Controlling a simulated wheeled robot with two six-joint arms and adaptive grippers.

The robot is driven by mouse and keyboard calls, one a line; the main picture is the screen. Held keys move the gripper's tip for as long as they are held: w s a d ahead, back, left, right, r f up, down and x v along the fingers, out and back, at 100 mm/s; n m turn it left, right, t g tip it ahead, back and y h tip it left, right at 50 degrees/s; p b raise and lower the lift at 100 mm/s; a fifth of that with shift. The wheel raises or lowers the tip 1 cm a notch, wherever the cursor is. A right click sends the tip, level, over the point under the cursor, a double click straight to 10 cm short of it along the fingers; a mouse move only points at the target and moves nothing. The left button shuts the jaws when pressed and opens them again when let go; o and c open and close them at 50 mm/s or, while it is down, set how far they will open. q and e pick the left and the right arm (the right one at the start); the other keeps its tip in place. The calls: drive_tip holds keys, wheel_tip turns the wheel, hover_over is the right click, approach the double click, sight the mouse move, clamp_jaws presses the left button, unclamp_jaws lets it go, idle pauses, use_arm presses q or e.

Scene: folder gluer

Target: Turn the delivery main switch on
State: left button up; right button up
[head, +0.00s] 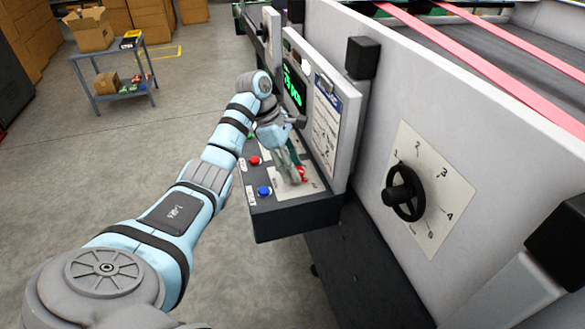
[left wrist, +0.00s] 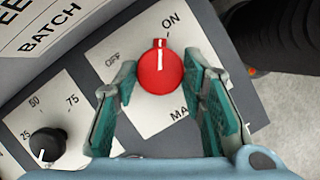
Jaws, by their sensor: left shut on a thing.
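The delivery main switch is a red round knob (left wrist: 160,72) on a white plate (left wrist: 118,78) marked OFF and ON. In the left wrist view its white mark points up, close to ON and well away from OFF. In the head view the red knob (head: 303,174) shows partly behind the fingers, on the dark control panel. My left gripper (head: 292,172) reaches down to the panel. In the left wrist view its green-padded fingers (left wrist: 160,66) are on either side of the knob, shut on it. My right gripper is not in view.
A black knob (left wrist: 47,145) with a numbered scale sits near the switch. Red (head: 254,160) and blue (head: 264,191) buttons lie on the panel's left edge. A clipboard (head: 327,115) and green screen (head: 293,88) stand behind. A handwheel dial (head: 405,192) is at right.

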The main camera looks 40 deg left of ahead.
use_arm(q)
drive_tip(key=shift+w+m+g, duration=0.15)
drive_tip(key=shift+m+g, duration=0.35)
drive_tip(key=shift+m, duration=0.7)
drive_tip(key=o, duration=1.1)
